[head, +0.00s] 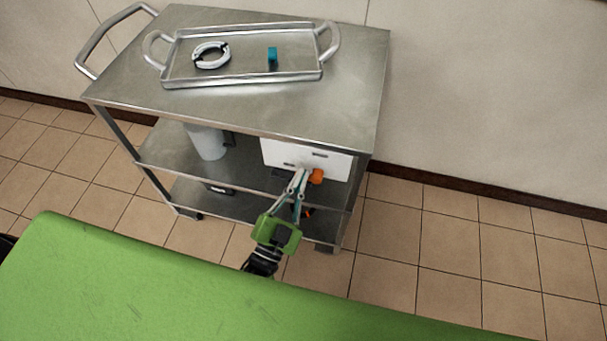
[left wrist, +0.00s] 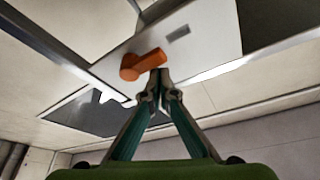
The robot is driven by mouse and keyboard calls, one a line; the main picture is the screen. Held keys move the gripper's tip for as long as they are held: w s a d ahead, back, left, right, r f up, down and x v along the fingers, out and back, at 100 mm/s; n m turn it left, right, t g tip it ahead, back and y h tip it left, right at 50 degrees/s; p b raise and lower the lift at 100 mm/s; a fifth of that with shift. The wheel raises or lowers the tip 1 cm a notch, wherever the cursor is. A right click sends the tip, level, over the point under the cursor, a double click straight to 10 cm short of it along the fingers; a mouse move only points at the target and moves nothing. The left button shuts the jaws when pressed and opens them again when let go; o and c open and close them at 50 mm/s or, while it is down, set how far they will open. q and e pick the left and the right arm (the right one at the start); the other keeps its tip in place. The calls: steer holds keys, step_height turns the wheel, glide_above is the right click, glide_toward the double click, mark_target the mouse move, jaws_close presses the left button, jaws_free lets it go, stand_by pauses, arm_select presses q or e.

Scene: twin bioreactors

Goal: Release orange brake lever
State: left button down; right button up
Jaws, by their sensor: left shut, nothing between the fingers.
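An orange lever (head: 316,176) sits on the front of a white box (head: 325,160) on the cart's middle shelf. In the left wrist view the lever (left wrist: 143,65) has a round hub at its left end and an arm pointing right and slightly up. My left gripper (head: 303,173) is shut and empty, its tips just left of the lever in the head view. In the left wrist view the closed fingertips (left wrist: 160,77) appear just below the lever's right end; I cannot tell whether they touch it. My right gripper is not in view.
The steel cart (head: 250,112) stands against the wall. A whitish container (head: 208,142) stands on the middle shelf. A small orange item (head: 309,212) shows lower down. The floor to the right is clear.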

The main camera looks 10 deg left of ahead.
arm_select(q)
steer(key=shift+a+f, duration=0.1)
steer(key=shift+f, duration=0.15)
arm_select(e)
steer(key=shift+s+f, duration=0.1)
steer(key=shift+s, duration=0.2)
arm_select(q)
steer(key=shift+s+a+f, duration=0.1)
steer(key=shift+s+f, duration=0.05)
steer(key=shift+f, duration=0.15)
steer(key=shift+r, duration=0.1)
